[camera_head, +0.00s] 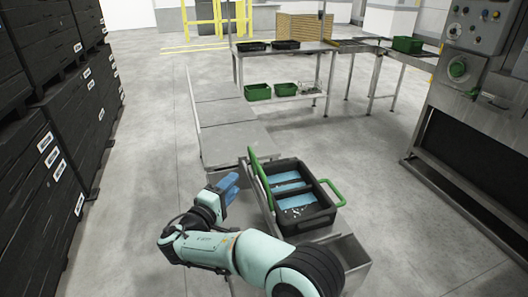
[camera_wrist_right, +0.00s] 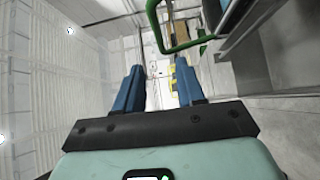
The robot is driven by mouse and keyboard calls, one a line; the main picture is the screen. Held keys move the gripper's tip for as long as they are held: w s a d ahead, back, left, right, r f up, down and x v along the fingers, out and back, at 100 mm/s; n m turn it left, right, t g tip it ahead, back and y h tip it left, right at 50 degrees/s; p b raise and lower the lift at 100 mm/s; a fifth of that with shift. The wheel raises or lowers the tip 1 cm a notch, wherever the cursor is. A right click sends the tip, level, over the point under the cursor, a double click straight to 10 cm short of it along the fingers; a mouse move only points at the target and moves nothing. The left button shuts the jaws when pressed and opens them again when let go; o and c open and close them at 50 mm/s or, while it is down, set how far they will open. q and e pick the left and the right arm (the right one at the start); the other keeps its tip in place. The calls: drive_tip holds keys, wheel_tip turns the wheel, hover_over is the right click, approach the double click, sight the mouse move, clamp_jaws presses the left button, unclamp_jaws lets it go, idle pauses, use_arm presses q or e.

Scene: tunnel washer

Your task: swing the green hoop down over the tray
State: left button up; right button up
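The black tray (camera_head: 324,217) holds light-blue pieces and small loose items in its two compartments. One green hoop (camera_head: 260,179) stands up along its left side. A second green hoop (camera_head: 337,191) sticks out at its right side. My right gripper (camera_head: 229,185) is left of the tray, apart from the left hoop, with blue fingers. In the right wrist view my right gripper (camera_wrist_right: 159,65) has its fingers spread with nothing between them, and a green hoop (camera_wrist_right: 165,48) shows just beyond the fingertips. My left gripper is not in view.
The tray sits on a low metal conveyor (camera_head: 230,144) running away from me. Black crates (camera_head: 60,150) are stacked at the left. A machine with a control panel (camera_head: 474,28) stands at the right. A metal table (camera_head: 285,48) with bins is behind. Floor left of the conveyor is clear.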

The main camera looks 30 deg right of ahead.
sight(255, 158)
drive_tip(key=p+x, duration=0.3)
drive_tip(key=x, duration=1)
drive_tip(key=shift+w+r+p, duration=0.1)
drive_tip(key=shift+r+p, duration=0.1)
drive_tip(key=shift+p, duration=0.1)
drive_tip(key=shift+w+d+f, duration=0.1)
drive_tip(key=shift+w+d, duration=0.15)
drive_tip(key=shift+d, duration=0.2)
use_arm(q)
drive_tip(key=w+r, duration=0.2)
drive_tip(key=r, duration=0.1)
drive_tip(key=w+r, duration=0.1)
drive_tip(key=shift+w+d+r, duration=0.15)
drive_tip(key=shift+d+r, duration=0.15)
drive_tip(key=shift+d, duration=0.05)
use_arm(e)
clamp_jaws()
